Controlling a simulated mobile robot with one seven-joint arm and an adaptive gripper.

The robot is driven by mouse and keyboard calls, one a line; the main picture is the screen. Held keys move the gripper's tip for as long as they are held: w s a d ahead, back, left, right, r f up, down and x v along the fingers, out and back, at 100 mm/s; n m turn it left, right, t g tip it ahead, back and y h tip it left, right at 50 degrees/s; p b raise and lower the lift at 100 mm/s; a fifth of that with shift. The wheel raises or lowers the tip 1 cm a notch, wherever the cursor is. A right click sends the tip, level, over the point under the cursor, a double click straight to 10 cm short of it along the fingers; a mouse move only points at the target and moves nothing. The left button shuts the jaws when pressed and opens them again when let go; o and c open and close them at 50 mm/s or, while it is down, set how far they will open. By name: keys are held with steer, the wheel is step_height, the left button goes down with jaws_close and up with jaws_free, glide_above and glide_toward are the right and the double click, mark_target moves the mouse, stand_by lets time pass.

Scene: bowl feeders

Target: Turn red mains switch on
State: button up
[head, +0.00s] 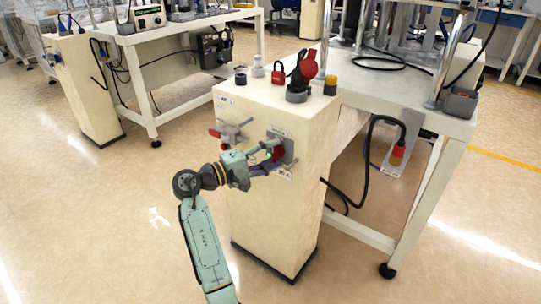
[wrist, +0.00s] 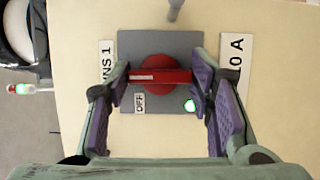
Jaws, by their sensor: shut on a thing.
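The red mains switch (wrist: 160,66) is a round red knob with a bar handle on a grey plate (wrist: 185,42). In the wrist view the bar lies level across the picture, with an "OFF" label (wrist: 140,102) just below its left half. My gripper (wrist: 160,80) has one purple-padded finger at each end of the bar and is shut on it. In the head view my gripper (head: 272,155) is at the cabinet's front face, and the red switch (head: 279,153) shows partly behind the fingers.
The switch is on a tall cream cabinet (head: 265,210). A lit green lamp (wrist: 190,105) is close to my right finger. A lever with a red end (head: 215,133) juts out left of my gripper. Padlock (head: 278,74) and plugs stand on top. A wheeled table (head: 415,115) adjoins at right.

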stand_by(0.5)
steer(key=o, duration=0.9)
steer(key=v, duration=1.2)
steer(key=shift+a, duration=0.1)
